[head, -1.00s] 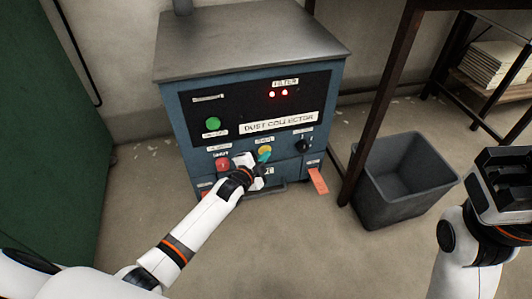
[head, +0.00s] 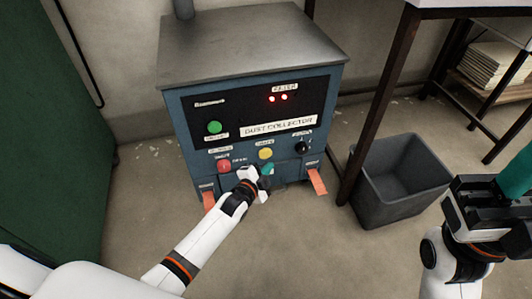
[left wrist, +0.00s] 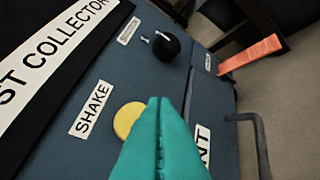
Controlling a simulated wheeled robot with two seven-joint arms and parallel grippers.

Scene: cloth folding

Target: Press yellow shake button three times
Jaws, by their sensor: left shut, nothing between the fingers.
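The yellow button (head: 265,153) is on the front of the blue dust collector (head: 330,110). In the left wrist view the yellow button (left wrist: 126,118) sits beside a SHAKE label (left wrist: 103,108). My left gripper (head: 268,170) has its teal fingertips together, just below the button in the head view. In the left wrist view the closed fingertips (left wrist: 160,108) overlap the button's edge in the picture; I cannot tell whether they touch it. My right gripper (head: 515,175) is at the right edge, its teal finger partly cut off, away from the panel.
A red button (head: 224,166), a green button (head: 214,127) and a black knob (head: 303,147) are on the panel. Two red lights (head: 278,98) glow under the FILTER label. A grey bin (head: 400,211) and a table leg (head: 381,100) stand to the right.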

